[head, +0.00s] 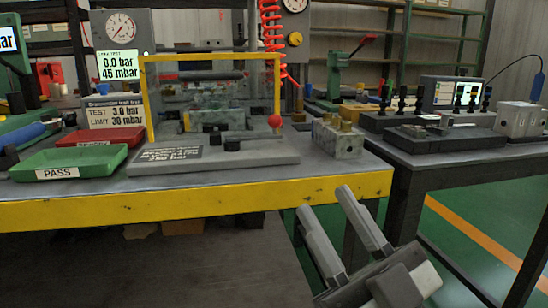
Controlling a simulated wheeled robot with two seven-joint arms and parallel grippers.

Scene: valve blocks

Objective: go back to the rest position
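My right gripper (340,228) is in the lower right of the head view, in front of and below the yellow bench edge. Its two grey fingers are apart with nothing between them. My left gripper is not in the head view. A grey valve block with brass fittings (338,139) stands on the right part of the bench, apart from my gripper. Another block (216,120) sits behind the clear guard of the yellow-framed test station (149,100).
The yellow-edged bench (200,207) spans the left and middle. A green PASS tray (70,163) lies empty at left; a red tray (95,135) is behind it. A dark table (450,152) at right holds fixtures and a pale block (518,119). Green floor shows at lower right.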

